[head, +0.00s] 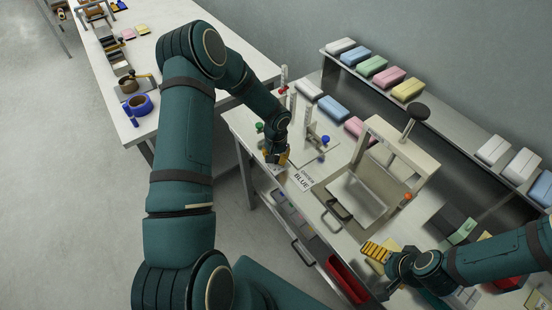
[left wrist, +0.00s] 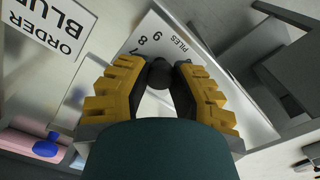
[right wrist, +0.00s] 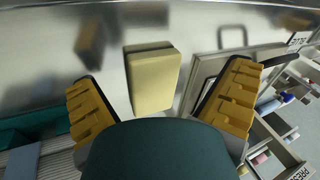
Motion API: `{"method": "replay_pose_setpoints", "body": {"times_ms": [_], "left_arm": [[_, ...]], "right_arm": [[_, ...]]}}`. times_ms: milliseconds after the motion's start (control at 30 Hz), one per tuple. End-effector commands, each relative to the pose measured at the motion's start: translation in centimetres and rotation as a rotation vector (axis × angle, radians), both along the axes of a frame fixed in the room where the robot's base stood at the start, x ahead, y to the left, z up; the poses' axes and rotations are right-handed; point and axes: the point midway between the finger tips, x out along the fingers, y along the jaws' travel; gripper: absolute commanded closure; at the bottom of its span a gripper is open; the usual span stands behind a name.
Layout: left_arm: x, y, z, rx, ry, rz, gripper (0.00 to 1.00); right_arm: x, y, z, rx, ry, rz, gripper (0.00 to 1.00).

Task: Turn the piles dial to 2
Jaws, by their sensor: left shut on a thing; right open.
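The piles dial has a white plate (left wrist: 150,36) in the left wrist view, marked PILES, with the digits 7, 8 and 9 readable. Its dark round knob (left wrist: 160,76) sits between the yellow fingers of my left gripper (left wrist: 160,88), which is shut on it. The 2 and the pointer are hidden, so I cannot tell the setting. In the head view my left gripper (head: 277,156) is low at the near left part of the bench, and its arm covers the dial. My right gripper (head: 378,266) is open and empty over the bench at the right.
An ORDER BLUE card (head: 303,179) lies right of the left gripper. A cream press frame (head: 402,148) with a steel plate stands mid-bench. A pale yellow block (right wrist: 152,80) lies before the open right fingers. Coloured packs (head: 390,76) line the back shelf.

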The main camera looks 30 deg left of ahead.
Motion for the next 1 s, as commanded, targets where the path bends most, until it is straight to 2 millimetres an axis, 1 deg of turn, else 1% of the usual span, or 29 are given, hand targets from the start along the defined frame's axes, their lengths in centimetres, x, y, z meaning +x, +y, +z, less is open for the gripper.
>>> {"method": "replay_pose_setpoints", "body": {"times_ms": [200, 567, 600, 700, 1000], "left_arm": [[-0.10, -0.06, -0.12, -0.001, 0.003, -0.044, 1.00], [-0.13, -0.06, -0.12, -0.002, 0.004, -0.049, 1.00], [-0.13, -0.06, -0.13, -0.002, 0.004, -0.049, 0.72], [-0.12, -0.06, -0.11, -0.001, 0.003, -0.049, 0.41], [-0.04, -0.03, 0.03, 0.000, 0.001, -0.048, 0.41]], "right_arm": [[0.01, 0.01, -0.29, -0.001, 0.000, 0.000, 0.00], [0.00, 0.02, -0.28, -0.001, 0.000, 0.000, 0.00], [0.00, 0.01, -0.29, -0.001, 0.000, 0.000, 0.00], [0.00, 0.01, -0.29, 0.000, 0.000, 0.000, 0.00], [-0.01, 0.01, -0.28, 0.000, 0.000, 0.000, 0.00]]}}
